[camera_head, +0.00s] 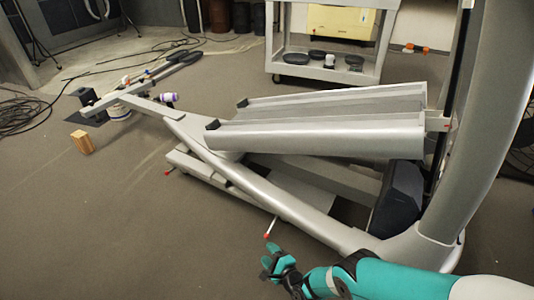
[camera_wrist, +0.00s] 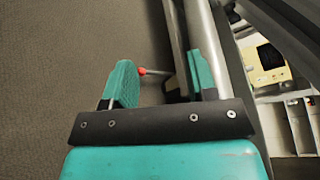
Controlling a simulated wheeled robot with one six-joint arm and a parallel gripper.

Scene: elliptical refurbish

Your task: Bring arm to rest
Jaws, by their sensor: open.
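My gripper (camera_head: 272,262) is at the lower middle of the head view, at the end of my teal arm. It is just below a thin rod with a red tip (camera_head: 267,235) that sticks out from the side of the grey elliptical machine (camera_head: 290,205). In the wrist view my gripper (camera_wrist: 162,82) has its two teal fingers spread apart. The red-tipped rod (camera_wrist: 143,71) shows in the gap between them, near the left finger. I cannot tell whether it touches that finger. The machine's grey rail (camera_wrist: 201,40) runs close by the right finger.
A white cart (camera_head: 330,73) with dark round items stands at the back. A small wooden block (camera_head: 82,141) lies at the left, with cables (camera_head: 25,115) beyond it. A thick grey upright (camera_head: 475,130) rises at the right. The floor at lower left is clear.

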